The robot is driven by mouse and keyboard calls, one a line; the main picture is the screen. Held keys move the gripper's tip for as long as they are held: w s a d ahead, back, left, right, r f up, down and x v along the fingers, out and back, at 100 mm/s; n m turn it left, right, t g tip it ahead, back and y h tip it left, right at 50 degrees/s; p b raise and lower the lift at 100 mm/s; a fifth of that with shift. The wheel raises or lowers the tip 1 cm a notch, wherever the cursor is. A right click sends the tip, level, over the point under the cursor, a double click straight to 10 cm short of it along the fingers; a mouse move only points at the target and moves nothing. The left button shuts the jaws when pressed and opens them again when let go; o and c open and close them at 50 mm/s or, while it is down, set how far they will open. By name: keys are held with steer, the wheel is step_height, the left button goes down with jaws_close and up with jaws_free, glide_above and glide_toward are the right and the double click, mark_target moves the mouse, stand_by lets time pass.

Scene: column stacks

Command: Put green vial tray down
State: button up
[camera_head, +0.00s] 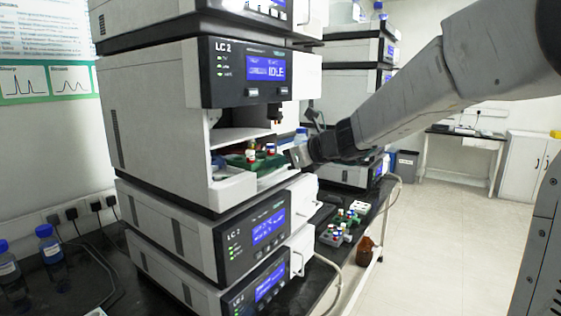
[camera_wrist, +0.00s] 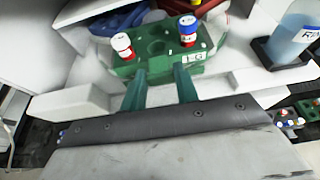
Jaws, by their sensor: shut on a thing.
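The green vial tray (camera_wrist: 155,53) carries a white-capped red vial (camera_wrist: 122,45) and a blue-capped vial (camera_wrist: 188,32), both upright in it. It also shows in the head view (camera_head: 257,161), inside the open bay of the unit labelled LC 2 (camera_head: 222,133). My gripper (camera_wrist: 160,88) is shut on the near side of the tray, with its fingers reaching in from the front. Whether the tray touches the bay floor I cannot tell.
Blue and red trays (camera_wrist: 107,18) lie behind the green one. A bottle of blue liquid (camera_wrist: 296,36) stands in a black holder at the right. White bay walls flank the tray.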

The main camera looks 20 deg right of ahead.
steer(key=o, duration=1)
steer(key=shift+f, duration=0.1)
steer(key=v, duration=1.2)
steer(key=s+a+f+n+g+h, duration=0.1)
steer(key=s+a+f+n+g, duration=0.25)
steer(key=s+n, duration=0.3)
steer(key=s+a+f+n+g, duration=0.2)
steer(key=s+a+f+n, duration=0.25)
steer(key=s+n, duration=0.2)
steer(key=s+d+f+n+g+h, duration=0.1)
steer(key=s+f+n+h, duration=0.1)
steer(key=s+n, duration=0.3)
steer(key=s+d+f+n+g+h, duration=0.2)
steer(key=s+f+n, duration=0.1)
steer(key=s+n, duration=0.2)
steer(key=s+d+f+n+g+h, duration=0.1)
steer(key=s+f+n+h, duration=0.1)
steer(key=s+n, duration=0.3)
steer(key=shift+s+d+f+n+h, duration=0.4)
steer(key=shift+s+h, duration=0.1)
steer(key=shift+s, duration=0.1)
